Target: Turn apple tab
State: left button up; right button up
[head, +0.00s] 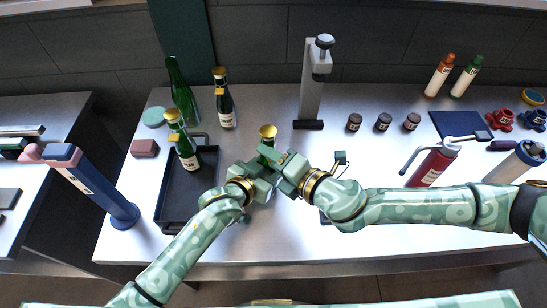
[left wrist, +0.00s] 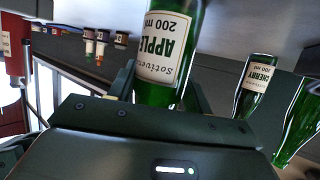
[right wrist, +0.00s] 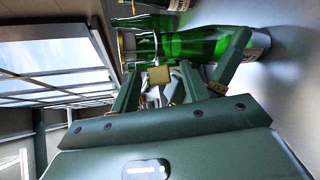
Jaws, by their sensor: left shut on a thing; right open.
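The apple bottle (left wrist: 165,55) is green glass with a white label reading APPLE 200 ml, inverted in the left wrist view. In the head view its gold-topped neck (head: 267,132) shows above my grippers; its lower part is hidden. My left gripper (head: 262,167) is shut on this bottle. My right gripper (head: 284,160) is open close beside it. In the right wrist view, a small tan square tab (right wrist: 159,73) shows between the open fingers, in front of green glass. I cannot tell whether the fingers touch the tab.
A dark tray (head: 178,205) at left holds a green bottle (head: 182,145). A cherry bottle (left wrist: 254,85) and another green bottle (left wrist: 303,120) show in the left wrist view. A grey press stand (head: 311,90), small dark jars (head: 383,122) and a red bottle-shaped tool (head: 432,165) stand around.

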grip_shut()
jog(key=shift+h, duration=0.3)
jog(key=shift+a+r+n+g+h, duration=0.15)
jog(key=shift+n+g+h, duration=0.2)
jog(key=shift+n+h, duration=0.9)
jog(key=shift+a+n+g+h, duration=0.25)
jog(key=shift+n+h, duration=0.5)
jog(key=shift+h, duration=1)
jog(key=shift+a+r+n+g+h, duration=0.1)
jog(key=shift+n+g+h, duration=0.3)
jog(key=shift+n+h, duration=0.85)
jog(key=shift+h, duration=0.45)
